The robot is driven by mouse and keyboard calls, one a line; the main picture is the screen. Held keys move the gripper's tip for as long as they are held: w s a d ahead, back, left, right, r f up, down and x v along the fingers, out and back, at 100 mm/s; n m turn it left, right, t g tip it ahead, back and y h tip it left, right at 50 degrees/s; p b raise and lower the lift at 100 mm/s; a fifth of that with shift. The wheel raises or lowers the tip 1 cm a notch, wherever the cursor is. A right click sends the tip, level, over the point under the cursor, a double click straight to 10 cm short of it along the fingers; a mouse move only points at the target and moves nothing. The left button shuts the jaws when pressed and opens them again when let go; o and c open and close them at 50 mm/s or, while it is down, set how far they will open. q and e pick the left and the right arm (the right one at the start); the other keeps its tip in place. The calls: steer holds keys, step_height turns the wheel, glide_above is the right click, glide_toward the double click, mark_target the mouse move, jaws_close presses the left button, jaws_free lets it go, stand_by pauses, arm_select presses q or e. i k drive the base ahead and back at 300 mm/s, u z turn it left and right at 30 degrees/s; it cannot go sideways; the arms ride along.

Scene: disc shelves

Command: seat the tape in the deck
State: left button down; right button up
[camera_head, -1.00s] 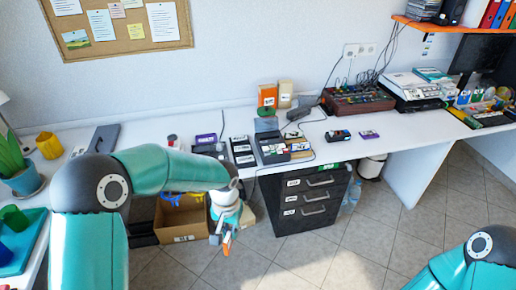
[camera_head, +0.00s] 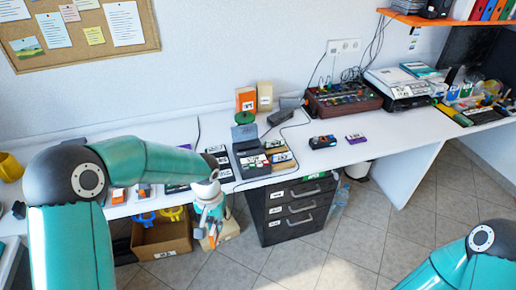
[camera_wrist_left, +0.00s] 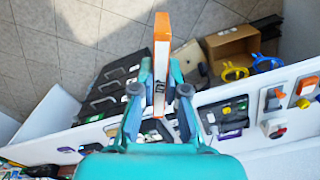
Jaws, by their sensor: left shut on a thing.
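My left gripper (camera_wrist_left: 160,92) is shut on a thin tape with a white face and an orange edge (camera_wrist_left: 161,55), standing between the fingers in the left wrist view. In the head view the same gripper (camera_head: 210,225) hangs in front of the desk edge, with the tape (camera_head: 212,238) pointing down. A dark grey device with a raised lid (camera_head: 243,133), likely the deck, stands on the desk up and to the right of the gripper, apart from it. Its slot cannot be made out. My right arm shows at lower right, its gripper out of view.
A black drawer unit (camera_head: 296,212) stands under the desk (camera_head: 395,137). Black cases (camera_head: 219,160) and other small items line the desk's front. Open floor lies to the right.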

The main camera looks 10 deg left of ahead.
mark_target(249, 154)
steer(key=u, duration=0.05)
steer(key=i, duration=1.95)
steer(key=u, duration=0.05)
